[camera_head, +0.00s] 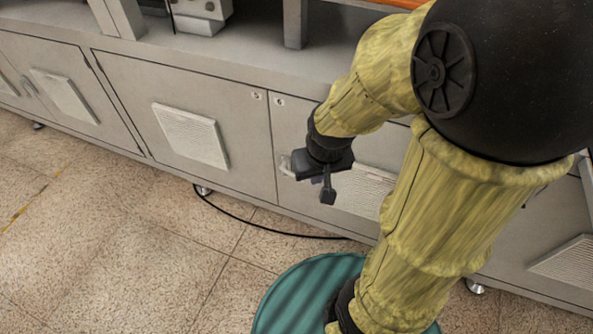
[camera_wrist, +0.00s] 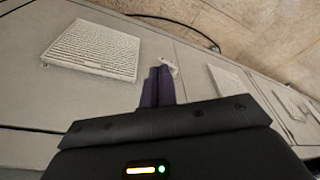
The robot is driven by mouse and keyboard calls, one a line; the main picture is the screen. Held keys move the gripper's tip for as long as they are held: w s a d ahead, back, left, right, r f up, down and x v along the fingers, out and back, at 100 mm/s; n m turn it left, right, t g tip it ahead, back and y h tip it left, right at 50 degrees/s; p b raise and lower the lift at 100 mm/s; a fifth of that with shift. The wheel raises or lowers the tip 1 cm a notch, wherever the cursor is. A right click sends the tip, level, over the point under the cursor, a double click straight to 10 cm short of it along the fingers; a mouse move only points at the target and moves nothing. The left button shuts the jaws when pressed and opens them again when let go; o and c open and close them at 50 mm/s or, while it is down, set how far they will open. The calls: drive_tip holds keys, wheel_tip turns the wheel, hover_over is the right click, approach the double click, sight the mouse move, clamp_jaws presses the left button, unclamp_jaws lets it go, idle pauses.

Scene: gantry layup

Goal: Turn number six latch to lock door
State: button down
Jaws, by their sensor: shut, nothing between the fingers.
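The latch (camera_head: 286,166) is a small pale handle on the grey cabinet door (camera_head: 298,125), close to the seam with the door to its left. It also shows in the wrist view (camera_wrist: 169,66), just beyond the fingertips. My gripper (camera_head: 328,194) is in front of this door, just right of the latch in the head view, and partly covers it. In the wrist view its dark fingers (camera_wrist: 158,80) are together and empty. I cannot tell whether they touch the latch. A small label (camera_head: 280,101) is on the door's upper corner, too small to read surely.
Vented panels (camera_head: 191,135) are set into the cabinet doors. A black cable (camera_head: 235,222) lies on the tiled floor along the cabinet. The cabinet top (camera_head: 240,45) overhangs above and carries grey machine parts. The floor at the left is clear.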

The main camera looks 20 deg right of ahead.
drive_tip(key=w+d+f+m+p, duration=0.1)
drive_tip(key=w+f+m+p, duration=0.4)
drive_tip(key=w+f, duration=0.9)
drive_tip(key=w+m, duration=0.2)
drive_tip(key=w, duration=0.1)
drive_tip(key=shift+w+d+t+y+p, duration=0.2)
drive_tip(key=shift+d+t+y+p, duration=0.1)
drive_tip(key=shift+d+p, duration=0.1)
drive_tip(key=b+x, duration=0.1)
drive_tip(key=x, duration=1.2)
drive_tip(key=shift+w+f, duration=0.1)
drive_tip(key=shift+f, duration=0.3)
